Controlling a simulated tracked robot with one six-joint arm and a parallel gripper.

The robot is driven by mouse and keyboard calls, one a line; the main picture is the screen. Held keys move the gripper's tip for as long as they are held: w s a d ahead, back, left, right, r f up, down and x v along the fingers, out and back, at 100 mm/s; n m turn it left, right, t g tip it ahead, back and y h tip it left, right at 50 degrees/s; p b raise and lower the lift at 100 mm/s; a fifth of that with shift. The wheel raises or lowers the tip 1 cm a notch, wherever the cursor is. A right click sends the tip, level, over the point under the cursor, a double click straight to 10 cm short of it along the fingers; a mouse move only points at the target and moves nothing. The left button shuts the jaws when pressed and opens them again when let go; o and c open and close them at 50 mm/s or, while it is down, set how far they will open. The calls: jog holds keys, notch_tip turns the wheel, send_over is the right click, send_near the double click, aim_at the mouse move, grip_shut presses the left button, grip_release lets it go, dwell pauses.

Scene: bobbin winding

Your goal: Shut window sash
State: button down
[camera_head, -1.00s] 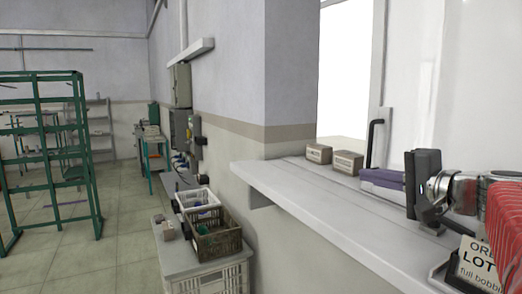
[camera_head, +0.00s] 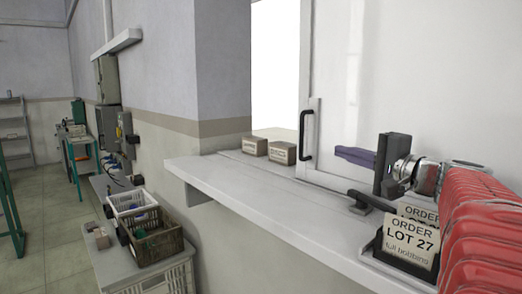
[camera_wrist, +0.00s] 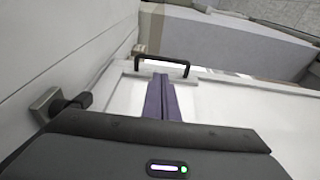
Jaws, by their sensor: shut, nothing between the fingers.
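The window sash (camera_head: 322,125) is a pale framed pane with an upright black handle (camera_head: 304,135) on its left stile. A bright open gap (camera_head: 275,65) shows left of the sash. My gripper (camera_head: 338,153) is shut and empty, its purple fingers pointing left toward the handle, with a small space between in the head view. In the wrist view my closed fingers (camera_wrist: 161,78) end just below the black handle (camera_wrist: 162,64) in the picture. I cannot tell whether they touch the sash face. The sash's lower right part is hidden behind my arm.
Two small labelled boxes (camera_head: 255,146) (camera_head: 282,152) stand on the white sill (camera_head: 240,185) by the gap. A black lever (camera_head: 370,201) sits on the sill under my gripper. A lot card (camera_head: 410,240) is at lower right. Crates (camera_head: 150,240) stand at lower left.

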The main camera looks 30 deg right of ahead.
jog(key=w+a, duration=0.1)
jog(key=w, duration=1.1)
jog(key=shift+w, duration=0.3)
